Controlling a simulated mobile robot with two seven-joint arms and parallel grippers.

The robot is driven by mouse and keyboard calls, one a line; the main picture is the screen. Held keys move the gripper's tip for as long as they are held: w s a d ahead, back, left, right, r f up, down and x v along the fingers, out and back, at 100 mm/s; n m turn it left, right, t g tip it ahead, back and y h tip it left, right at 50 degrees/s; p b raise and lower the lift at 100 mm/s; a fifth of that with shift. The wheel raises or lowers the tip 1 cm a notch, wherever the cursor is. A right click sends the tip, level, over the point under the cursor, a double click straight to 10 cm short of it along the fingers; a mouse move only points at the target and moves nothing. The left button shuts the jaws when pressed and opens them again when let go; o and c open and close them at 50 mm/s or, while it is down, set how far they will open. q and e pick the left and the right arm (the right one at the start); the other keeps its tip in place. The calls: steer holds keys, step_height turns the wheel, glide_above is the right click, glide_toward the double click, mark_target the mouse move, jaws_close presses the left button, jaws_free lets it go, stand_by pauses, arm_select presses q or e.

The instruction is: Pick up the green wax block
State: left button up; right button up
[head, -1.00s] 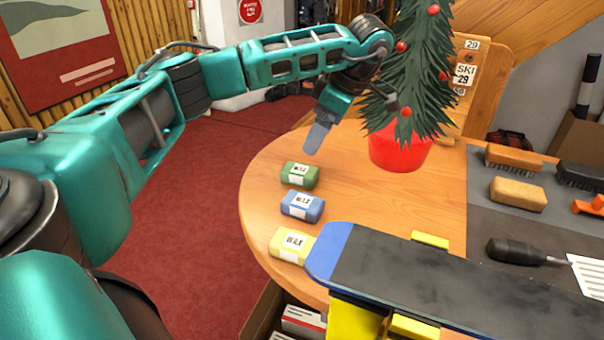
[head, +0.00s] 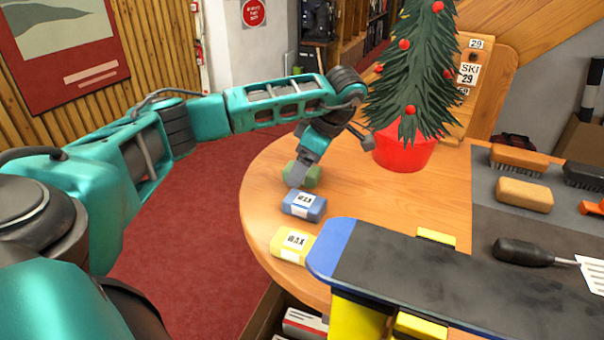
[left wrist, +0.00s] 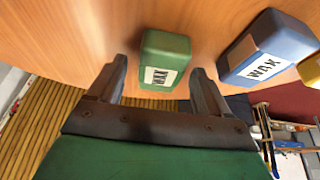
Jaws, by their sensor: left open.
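The green wax block (head: 313,176) lies on the wooden table near its rounded left edge, partly hidden behind my left gripper in the head view. My left gripper (head: 296,180) points down at the block. My right gripper is not in view.
A blue wax block (head: 304,205) and a yellow wax block (head: 292,245) lie in front of the green one. A small tree in a red pot (head: 404,153) stands to the right. A dark ski (head: 450,280) with a blue tip lies across the near side.

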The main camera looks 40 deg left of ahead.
arm_select(q)
steer(key=c, duration=1.2)
steer(key=shift+r, duration=0.1)
steer(key=shift+r, duration=0.5)
step_height(320, 180, up, 19)
steer(key=shift+f+p, duration=0.1)
steer(key=shift+p, duration=0.75)
steer(key=o, duration=0.5)
steer(key=c, duration=0.3)
